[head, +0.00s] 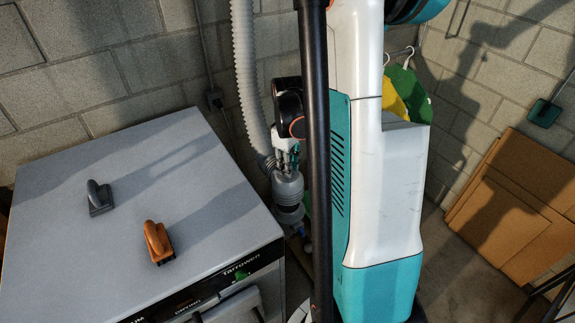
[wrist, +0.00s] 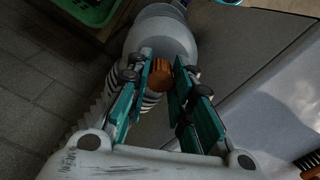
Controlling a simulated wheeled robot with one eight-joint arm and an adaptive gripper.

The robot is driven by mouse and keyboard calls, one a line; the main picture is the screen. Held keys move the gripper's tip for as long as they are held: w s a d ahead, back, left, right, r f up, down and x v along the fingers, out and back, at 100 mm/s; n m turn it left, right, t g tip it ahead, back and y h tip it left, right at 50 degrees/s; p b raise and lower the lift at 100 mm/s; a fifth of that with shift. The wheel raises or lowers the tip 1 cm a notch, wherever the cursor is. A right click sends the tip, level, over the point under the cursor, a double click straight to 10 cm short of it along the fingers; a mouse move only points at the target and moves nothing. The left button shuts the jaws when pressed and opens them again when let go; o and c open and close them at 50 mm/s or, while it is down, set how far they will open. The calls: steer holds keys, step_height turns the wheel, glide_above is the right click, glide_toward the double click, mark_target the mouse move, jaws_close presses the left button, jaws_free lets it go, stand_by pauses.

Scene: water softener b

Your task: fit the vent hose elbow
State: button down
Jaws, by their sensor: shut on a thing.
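The vent hose elbow (wrist: 160,32) is a smooth grey rounded piece beyond my fingertips in the wrist view. A ribbed orange-brown knob (wrist: 160,76) sits between my teal fingers, and my gripper (wrist: 166,72) is shut on it. In the head view my gripper (head: 287,158) is beside the dryer (head: 150,160), partly hidden by my dark column. The elbow's joint is hidden.
The dryer top carries a grey brush-like object (head: 99,198) and an orange one (head: 158,242). A wall outlet with a cable (head: 214,98) is behind. Cardboard (head: 510,215) leans at the right. A green basket (wrist: 85,10) is at the wrist view's top left.

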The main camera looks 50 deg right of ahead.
steer(key=shift+f+b, duration=1.9)
steer(key=shift+f, duration=0.3)
steer(key=shift+f+b, duration=2.05)
steer(key=shift+b, duration=0.25)
steer(key=c, duration=1.3)
jaws_free()
steer(key=shift+c, duration=0.2)
steer(key=shift+r, duration=0.2)
step_height(320, 180, up, 12)
steer(key=shift+f, duration=0.15)
